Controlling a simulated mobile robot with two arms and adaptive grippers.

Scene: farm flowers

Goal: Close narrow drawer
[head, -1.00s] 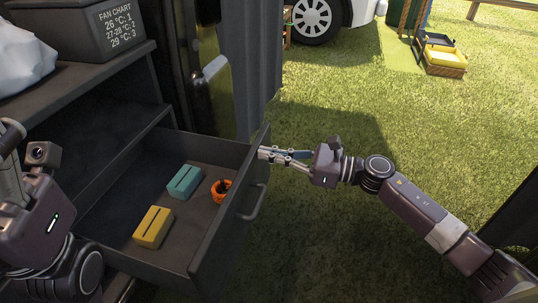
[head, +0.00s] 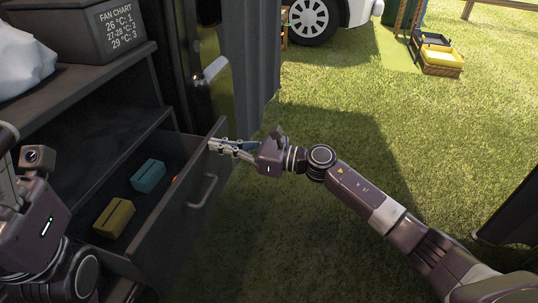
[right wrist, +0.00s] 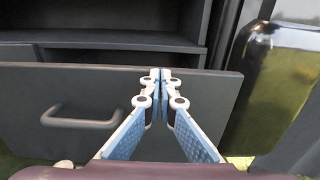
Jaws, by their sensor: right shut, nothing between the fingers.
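The dark grey drawer (head: 178,232) sticks partly out of the cabinet in the head view, with a bar handle (head: 203,190) on its front. Inside lie a teal block (head: 148,176), a yellow block (head: 114,217) and a sliver of an orange item. My right gripper (head: 214,145) is shut and empty, its tips at the drawer front's far upper corner. In the right wrist view the shut fingertips (right wrist: 160,74) meet the top part of the drawer front (right wrist: 85,90), right of the handle (right wrist: 82,117). My left gripper's fingers are not visible; only its wrist body shows at the left edge.
A grey bin labelled with a fan chart (head: 75,32) and a white bag (head: 22,50) stand on the cabinet top (head: 75,82). A dark door with a latch (head: 212,70) stands behind the drawer. Grass (head: 345,110) lies open to the right.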

